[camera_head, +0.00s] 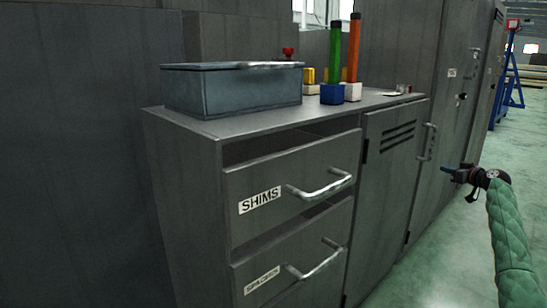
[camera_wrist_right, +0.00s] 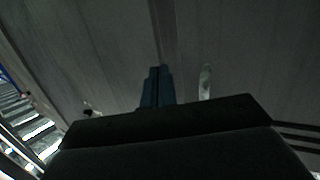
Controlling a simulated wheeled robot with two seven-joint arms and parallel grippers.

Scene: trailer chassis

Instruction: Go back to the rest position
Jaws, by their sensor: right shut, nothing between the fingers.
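My right gripper (camera_head: 447,167) is at the right of the head view, at the end of my green-sleeved arm. It is shut and empty, apart from the grey cabinet (camera_head: 386,190) and to the right of its door handle (camera_head: 429,141). In the right wrist view the closed fingers (camera_wrist_right: 157,86) point toward a grey panel surface. My left gripper is not in view.
The SHIMS drawer (camera_head: 262,225) and the drawer below it (camera_head: 262,262) stand slightly open. A grey metal box (camera_head: 232,92) and green (camera_head: 334,52) and orange (camera_head: 353,48) upright tools sit on top. Green floor (camera_head: 440,250) is clear at right; a blue stand (camera_head: 511,75) is behind.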

